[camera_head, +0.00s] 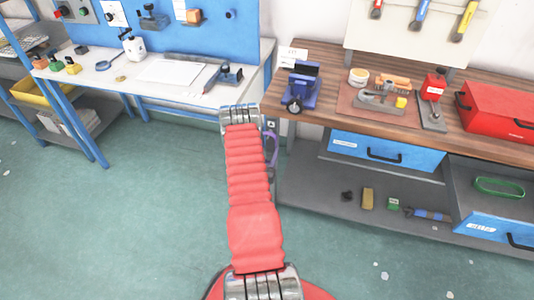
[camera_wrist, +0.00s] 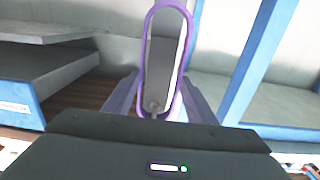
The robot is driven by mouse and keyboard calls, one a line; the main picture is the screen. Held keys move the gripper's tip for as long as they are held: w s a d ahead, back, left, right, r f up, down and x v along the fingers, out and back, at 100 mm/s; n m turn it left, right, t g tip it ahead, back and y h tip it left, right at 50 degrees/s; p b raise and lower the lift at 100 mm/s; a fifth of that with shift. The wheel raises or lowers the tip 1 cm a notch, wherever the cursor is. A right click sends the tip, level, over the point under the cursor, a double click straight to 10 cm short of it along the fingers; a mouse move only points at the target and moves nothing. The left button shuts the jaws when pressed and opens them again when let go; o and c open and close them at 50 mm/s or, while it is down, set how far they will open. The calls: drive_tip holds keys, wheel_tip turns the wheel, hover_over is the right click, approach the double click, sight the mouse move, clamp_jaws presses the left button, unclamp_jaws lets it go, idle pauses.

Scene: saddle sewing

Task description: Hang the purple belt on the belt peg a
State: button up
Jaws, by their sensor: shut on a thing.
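The purple belt (camera_wrist: 144,55) is a thin upright closed loop in the wrist view. My gripper (camera_wrist: 157,106) is shut on its lower end, and the rest of the loop stands out beyond the fingers. In the head view a small part of the purple belt (camera_head: 272,150) shows just right of my red arm, in front of the workbench's left end. My arm hides the gripper and the rest of the belt there. A short blue peg (camera_head: 231,14) sticks out of the blue back panel; I cannot tell whether it is belt peg a.
The wooden workbench (camera_head: 330,118) carries a blue vise (camera_head: 300,88) and a red toolbox (camera_head: 497,111). A blue drawer (camera_head: 385,152) hangs below. A green belt (camera_head: 498,187) lies at lower right. A white table (camera_head: 110,78) stands at left. The green floor at left is mostly clear.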

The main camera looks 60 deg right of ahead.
drive_tip(key=shift+f, duration=0.1)
drive_tip(key=o, duration=1.1)
drive_tip(key=shift+o, duration=0.6)
drive_tip(key=o, duration=0.6)
drive_tip(key=shift+s+a, duration=0.3)
drive_tip(key=shift+a, duration=1.8)
drive_tip(key=shift+s+a, duration=0.35)
drive_tip(key=shift+a, duration=1.7)
drive_tip(key=shift+s+a, duration=0.3)
drive_tip(key=shift+a, duration=1.8)
